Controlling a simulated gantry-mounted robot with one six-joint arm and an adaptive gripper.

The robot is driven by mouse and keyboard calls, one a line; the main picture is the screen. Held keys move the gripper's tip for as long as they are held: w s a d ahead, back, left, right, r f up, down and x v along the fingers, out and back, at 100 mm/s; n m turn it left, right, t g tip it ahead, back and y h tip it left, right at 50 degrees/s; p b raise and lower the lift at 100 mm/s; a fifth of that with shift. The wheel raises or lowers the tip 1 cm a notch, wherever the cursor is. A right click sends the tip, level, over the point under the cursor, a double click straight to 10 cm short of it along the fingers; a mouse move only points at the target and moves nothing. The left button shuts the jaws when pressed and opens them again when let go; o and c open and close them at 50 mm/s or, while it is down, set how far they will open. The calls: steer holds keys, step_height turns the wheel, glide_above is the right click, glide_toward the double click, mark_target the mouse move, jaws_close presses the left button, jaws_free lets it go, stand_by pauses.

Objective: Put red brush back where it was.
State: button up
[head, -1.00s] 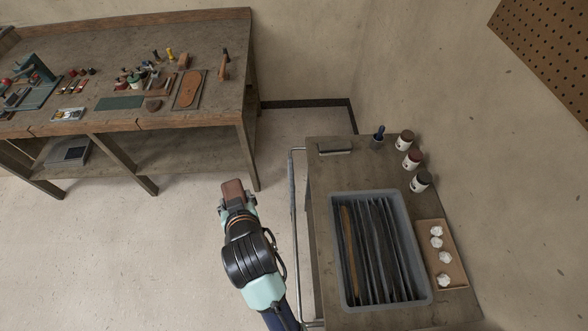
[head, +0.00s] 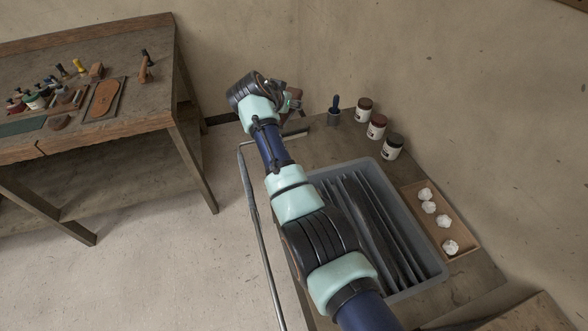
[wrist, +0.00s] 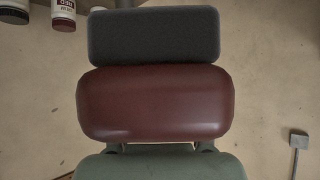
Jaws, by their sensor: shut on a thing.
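The red brush shows large in the wrist view, with a dark red rounded body (wrist: 155,103) and a grey pad (wrist: 155,35) along its far side. My gripper (wrist: 160,147) is shut on the brush body; the fingertips are mostly hidden beneath it. In the head view my gripper (head: 291,104) is near the far left corner of the cart (head: 345,140), beside the wall. The brush (head: 295,121) shows there only as a small dark red patch, partly hidden by my gripper. I cannot tell its height above the cart.
A cup with a blue-handled tool (head: 334,112) and three lidded jars (head: 377,127) stand along the cart's back right. A grey bin (head: 405,215) of dark sheets and a tray (head: 462,238) of white lumps are nearer. A metal rail (head: 252,200) edges the cart's left side.

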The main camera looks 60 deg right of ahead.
mark_target(297, 98)
steer(key=s+d, duration=0.2)
steer(key=shift+s+d+r+m+g, duration=0.1)
steer(key=shift+s+d+m+g, duration=0.05)
steer(key=shift+d+m+g, duration=0.2)
step_height(297, 98, down, 20)
steer(key=b, duration=0.9)
steer(key=shift+a, duration=0.1)
steer(key=o, duration=1.3)
steer(key=shift+a+r+p, duration=0.2)
steer(key=shift+r+p, duration=0.15)
steer(key=shift+p, duration=0.15)
steer(key=p+v, duration=0.7)
steer(key=v, duration=0.3)
steer(key=shift+a, duration=0.15)
steer(key=shift+a+r, duration=0.15)
steer(key=shift+a, duration=0.3)
